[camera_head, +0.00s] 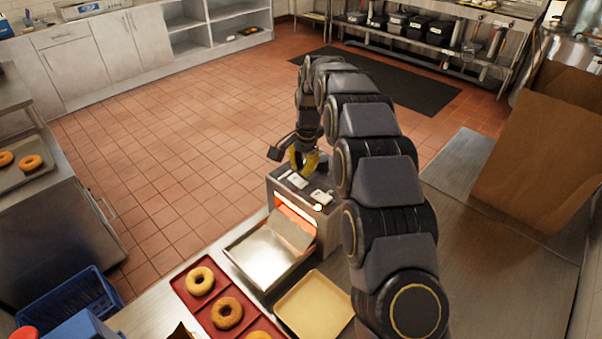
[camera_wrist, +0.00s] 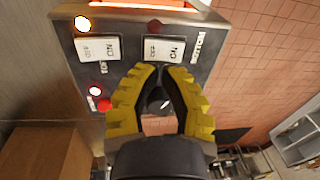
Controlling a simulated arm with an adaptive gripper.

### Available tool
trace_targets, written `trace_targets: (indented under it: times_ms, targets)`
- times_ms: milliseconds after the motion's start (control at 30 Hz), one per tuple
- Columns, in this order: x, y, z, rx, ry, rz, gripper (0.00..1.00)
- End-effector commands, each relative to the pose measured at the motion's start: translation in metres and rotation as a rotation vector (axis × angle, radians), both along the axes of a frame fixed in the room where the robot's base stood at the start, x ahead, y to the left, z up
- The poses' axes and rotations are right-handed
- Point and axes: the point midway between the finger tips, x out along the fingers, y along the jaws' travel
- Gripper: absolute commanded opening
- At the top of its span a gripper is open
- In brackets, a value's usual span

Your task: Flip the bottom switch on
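The toaster (camera_head: 292,203) is a metal box with a glowing orange front opening. Its top panel (camera_wrist: 125,75) carries two white ON/OFF rocker switches. In the wrist view, the switch on the right (camera_wrist: 164,49) has a label beside it that seems to read BOTTOM, and its red lamp (camera_wrist: 155,27) is dark. The left switch (camera_wrist: 98,48) has a brightly lit lamp (camera_wrist: 82,23). My gripper (camera_wrist: 160,70) has yellow fingers with tips close together, nothing held, just below the lower edge of the right switch. Contact cannot be told. The gripper also shows above the toaster (camera_head: 307,168).
A metal tray (camera_head: 262,262) lies before the toaster. A tan tray (camera_head: 313,305) and a red tray (camera_head: 190,291) with bagels are nearer. A brown cardboard box (camera_head: 535,165) stands to the right. A lit lamp (camera_wrist: 95,91) and red button (camera_wrist: 104,104) sit on the panel.

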Motion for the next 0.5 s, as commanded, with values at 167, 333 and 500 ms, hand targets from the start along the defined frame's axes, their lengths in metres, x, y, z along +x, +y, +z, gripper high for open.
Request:
trace_targets:
  times_ms: [167, 333, 500]
  targets:
    - [-0.001, -0.004, 0.047, 0.002, -0.013, -0.001, 0.0]
    - [-0.005, -0.007, 0.082, 0.001, -0.009, -0.002, 0.0]
    - [-0.008, -0.009, 0.103, 0.001, -0.005, -0.001, 0.0]
